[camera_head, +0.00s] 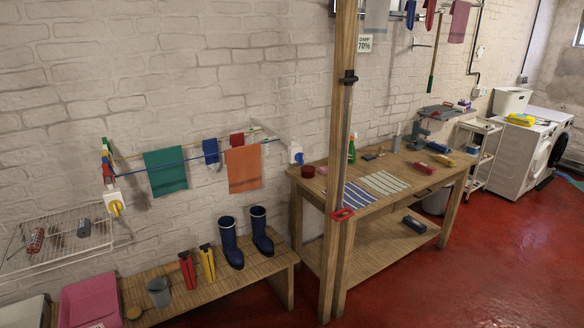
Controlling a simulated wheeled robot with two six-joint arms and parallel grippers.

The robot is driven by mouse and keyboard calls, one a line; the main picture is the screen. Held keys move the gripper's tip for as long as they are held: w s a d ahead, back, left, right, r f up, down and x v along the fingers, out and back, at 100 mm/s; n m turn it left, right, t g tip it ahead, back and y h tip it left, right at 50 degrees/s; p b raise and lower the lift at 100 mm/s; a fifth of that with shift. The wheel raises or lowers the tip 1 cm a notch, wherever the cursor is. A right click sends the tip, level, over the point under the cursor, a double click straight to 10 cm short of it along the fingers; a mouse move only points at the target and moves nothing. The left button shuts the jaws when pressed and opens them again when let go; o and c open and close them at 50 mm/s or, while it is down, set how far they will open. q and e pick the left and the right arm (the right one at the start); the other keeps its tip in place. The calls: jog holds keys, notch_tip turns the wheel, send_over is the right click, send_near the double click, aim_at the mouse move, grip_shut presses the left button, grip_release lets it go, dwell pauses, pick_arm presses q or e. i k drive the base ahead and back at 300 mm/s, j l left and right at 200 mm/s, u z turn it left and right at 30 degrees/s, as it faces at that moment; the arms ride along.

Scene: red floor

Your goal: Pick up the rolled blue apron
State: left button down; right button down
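I cannot make out a rolled blue apron for certain. A dark blue bundle or box (414,224) with a reddish end lies on the workbench's lower shelf. A small blue item (438,147) lies on the workbench top toward the back right. Either is too small to identify surely. A small blue cloth (211,151) hangs flat on the wall line, not rolled. Neither of my grippers is in view.
A wooden post (340,150) stands in front of the workbench (400,200). A low bench (215,283) with blue boots (231,243) stands left. A white washing machine (522,160) stands at the far right. The red floor (480,270) is clear in front.

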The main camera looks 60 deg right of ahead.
aim_at(437, 145)
jog(key=z, duration=3.05)
jog(key=i+l+z, duration=0.25)
jog(key=i, duration=0.15)
jog(key=i+z, duration=0.25)
jog(key=i, duration=0.2)
jog(key=i+l+z, duration=0.1)
jog(key=i+z, duration=0.15)
jog(key=i, duration=1.6)
jog(key=i+l+u, duration=0.1)
jog(key=i, duration=1.7)
jog(key=i+l+u, duration=0.1)
jog(key=i+u, duration=0.25)
jog(key=i+l+u, duration=0.3)
jog(key=i, duration=0.25)
jog(key=i+l+u, duration=0.35)
jog(key=i+j, duration=0.35)
jog(key=i, duration=0.15)
jog(key=u, duration=0.05)
